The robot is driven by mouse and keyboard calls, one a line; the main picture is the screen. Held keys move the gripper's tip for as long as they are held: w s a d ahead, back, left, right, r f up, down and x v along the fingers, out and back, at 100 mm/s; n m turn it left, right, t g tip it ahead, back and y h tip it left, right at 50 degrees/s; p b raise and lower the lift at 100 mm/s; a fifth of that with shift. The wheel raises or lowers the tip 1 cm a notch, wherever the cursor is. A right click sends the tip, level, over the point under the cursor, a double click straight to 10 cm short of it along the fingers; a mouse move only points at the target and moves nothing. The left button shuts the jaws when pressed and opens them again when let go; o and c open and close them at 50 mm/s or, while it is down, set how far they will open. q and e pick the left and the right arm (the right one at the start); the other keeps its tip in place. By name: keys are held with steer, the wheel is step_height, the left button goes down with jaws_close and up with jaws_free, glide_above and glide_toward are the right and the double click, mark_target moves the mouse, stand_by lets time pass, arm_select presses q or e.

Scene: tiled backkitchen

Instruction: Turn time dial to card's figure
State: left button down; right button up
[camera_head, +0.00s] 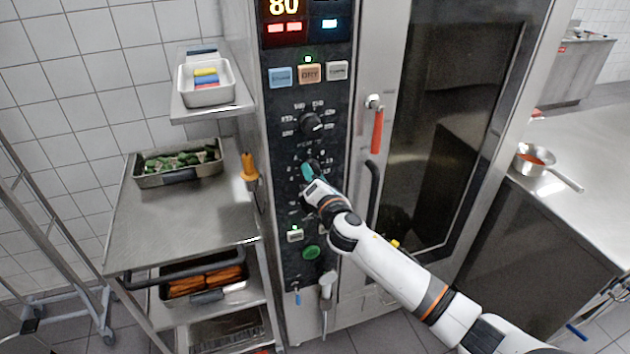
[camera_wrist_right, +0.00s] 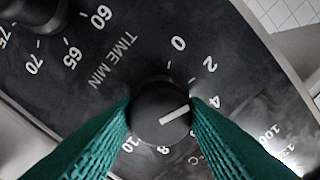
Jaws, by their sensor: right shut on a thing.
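The time dial (camera_wrist_right: 155,108) is a round black knob with a white pointer line, on the black panel marked TIME MIN. The pointer is aimed right and slightly up, roughly towards the 4. My right gripper (camera_wrist_right: 160,110) has its green ribbed fingers shut on the dial, one on each side. In the head view the right gripper (camera_head: 309,172) is at the oven panel (camera_head: 285,140) and largely hides this dial. I cannot make out a card. My left gripper is out of view.
Another black dial (camera_head: 311,122) sits above, and a green button (camera_head: 311,252) below. An orange-red handle (camera_head: 377,130) and the glass oven door (camera_head: 440,110) are on the right. A trolley (camera_head: 200,210) with trays stands left; a counter (camera_head: 590,170) with a pan (camera_head: 533,160) is right.

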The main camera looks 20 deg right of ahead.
steer(key=shift+w+r+m+b, duration=0.15)
steer(key=shift+m+b, duration=0.5)
steer(key=shift+m, duration=2.9)
steer(key=shift+s+r+m+b, duration=0.15)
steer(key=shift+m+b, duration=0.45)
steer(key=shift+m, duration=2.95)
steer(key=shift+w+r, duration=0.1)
steer(key=o, duration=1)
steer(key=shift+d, duration=0.1)
steer(key=shift+c, duration=0.2)
steer(key=s+b, duration=0.2)
steer(key=s, duration=0.9)
steer(key=shift+s+f+b, duration=0.3)
steer(key=shift+s+b, duration=0.05)
